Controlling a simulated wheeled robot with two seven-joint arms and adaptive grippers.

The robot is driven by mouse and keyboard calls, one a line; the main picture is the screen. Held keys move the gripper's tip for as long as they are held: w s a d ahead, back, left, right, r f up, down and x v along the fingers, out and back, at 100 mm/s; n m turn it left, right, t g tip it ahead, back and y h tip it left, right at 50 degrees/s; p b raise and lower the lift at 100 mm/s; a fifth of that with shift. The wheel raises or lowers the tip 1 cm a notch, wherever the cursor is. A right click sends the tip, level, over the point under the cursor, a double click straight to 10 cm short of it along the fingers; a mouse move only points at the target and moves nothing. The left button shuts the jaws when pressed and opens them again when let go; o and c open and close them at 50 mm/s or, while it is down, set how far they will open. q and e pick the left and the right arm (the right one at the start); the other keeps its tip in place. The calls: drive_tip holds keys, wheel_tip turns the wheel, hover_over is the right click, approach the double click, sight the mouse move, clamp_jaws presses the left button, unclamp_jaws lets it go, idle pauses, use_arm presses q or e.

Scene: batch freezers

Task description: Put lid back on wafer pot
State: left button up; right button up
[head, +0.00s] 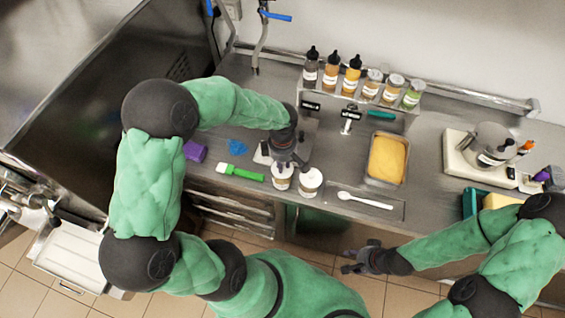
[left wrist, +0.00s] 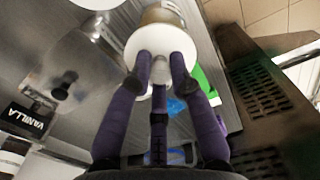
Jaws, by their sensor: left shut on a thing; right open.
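My left gripper (head: 285,164) is shut on a white round lid, gripping its knob. The lid (left wrist: 135,48) shows as a white disc between the fingers in the left wrist view. A small pot with a white label (head: 282,181) stands under the left gripper at the counter's front edge. Its tan side (left wrist: 163,15) shows beyond the lid in the left wrist view. I cannot tell whether the lid touches the pot. A similar pot with a white top (head: 310,182) stands just to the right. The labels are too small to read. My right gripper (head: 362,259) is open and empty, in front of the counter.
A tray of yellow ice cream (head: 387,160) stands further right. Several bottles (head: 351,76) line the rack behind. A purple object (head: 194,151) is at left.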

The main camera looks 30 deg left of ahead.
use_arm(q)
drive_tip(key=shift+b, duration=0.35)
idle(0.6)
drive_tip(key=o, duration=1.4)
drive_tip(key=shift+r, duration=0.1)
drive_tip(key=shift+r+p, duration=1.9)
drive_tip(key=shift+r, duration=1.5)
clamp_jaws()
